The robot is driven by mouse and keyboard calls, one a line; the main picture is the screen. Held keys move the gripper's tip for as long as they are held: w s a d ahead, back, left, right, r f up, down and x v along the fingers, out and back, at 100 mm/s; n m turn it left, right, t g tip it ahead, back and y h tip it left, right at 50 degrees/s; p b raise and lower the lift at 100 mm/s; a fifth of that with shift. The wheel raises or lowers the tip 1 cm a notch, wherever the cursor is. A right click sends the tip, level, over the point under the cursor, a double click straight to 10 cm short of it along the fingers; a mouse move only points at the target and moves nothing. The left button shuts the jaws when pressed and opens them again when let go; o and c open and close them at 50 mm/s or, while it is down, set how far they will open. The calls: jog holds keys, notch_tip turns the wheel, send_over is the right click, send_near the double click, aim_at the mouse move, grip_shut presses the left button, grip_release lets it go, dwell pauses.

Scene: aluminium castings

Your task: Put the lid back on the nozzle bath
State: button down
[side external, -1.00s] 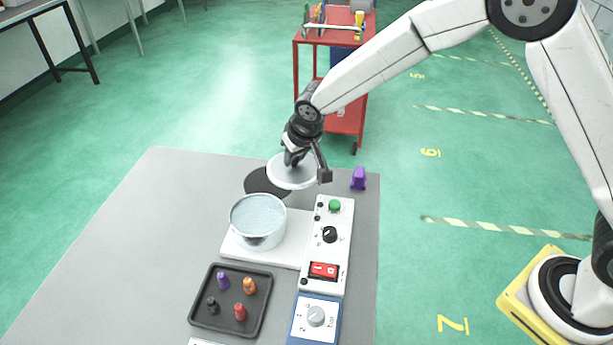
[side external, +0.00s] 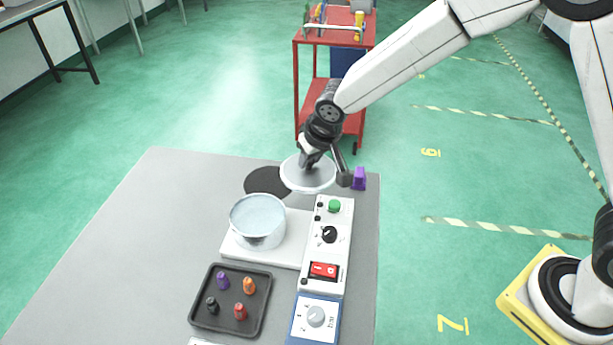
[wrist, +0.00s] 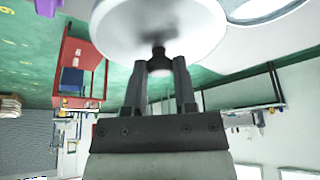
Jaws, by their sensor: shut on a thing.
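My gripper (side external: 311,160) is shut on the knob of the round white lid (side external: 308,174). In the wrist view, the fingers of my gripper (wrist: 159,72) close around the dark knob, and the lid (wrist: 190,28) spreads out beyond it. The lid hangs above the back of the grey table, to the right of and behind the bath. The nozzle bath (side external: 258,220) is a round, pale metal pot with an open top, standing on a white base. Its light bluish inside shows.
A dark round disc (side external: 267,181) lies behind the bath. A white control panel (side external: 329,250) with green button, black knob and red switch stands right of it. A black tray (side external: 231,299) holds several coloured nozzles in front. A purple piece (side external: 359,178) sits at the back right.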

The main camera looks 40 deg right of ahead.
jog(key=a+r, duration=0.1)
jog(key=a, duration=1.2)
jog(key=shift+w, duration=0.15)
jog(key=shift+f, duration=3.05)
jog(key=shift+f, duration=0.2)
dwell(0.4)
grip_release()
